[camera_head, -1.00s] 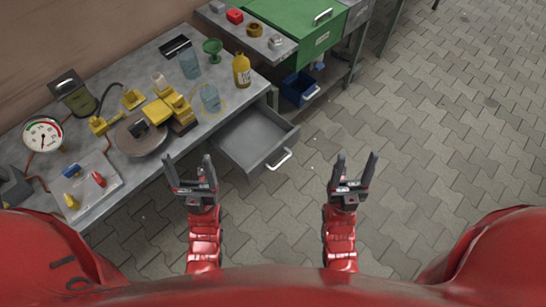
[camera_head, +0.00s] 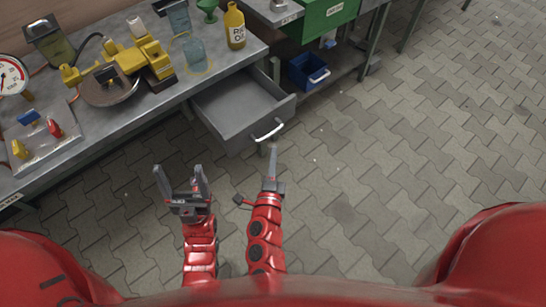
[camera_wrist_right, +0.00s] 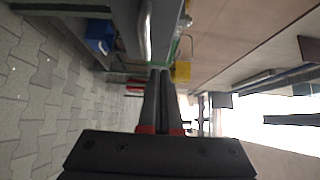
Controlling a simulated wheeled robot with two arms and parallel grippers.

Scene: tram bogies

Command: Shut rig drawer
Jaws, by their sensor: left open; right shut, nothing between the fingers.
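The rig drawer (camera_head: 238,112) is a grey metal drawer pulled out from under the workbench. It looks empty inside. Its pale bar handle (camera_head: 268,130) is on the front face; the handle also shows close up in the right wrist view (camera_wrist_right: 147,32). My right gripper (camera_head: 272,150) is shut and empty, its fingertips just in front of the drawer handle; whether they touch it I cannot tell. In the right wrist view its closed fingers (camera_wrist_right: 160,78) point at the drawer front. My left gripper (camera_head: 181,172) is open and empty over the floor, left of the right one and apart from the drawer.
The grey workbench (camera_head: 105,135) holds a pressure gauge (camera_head: 10,76), yellow fittings (camera_head: 130,58), a glass beaker (camera_head: 195,55) and a yellow bottle (camera_head: 235,27). A blue bin (camera_head: 308,72) sits on a low shelf to the right. The paved floor (camera_head: 400,150) is clear.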

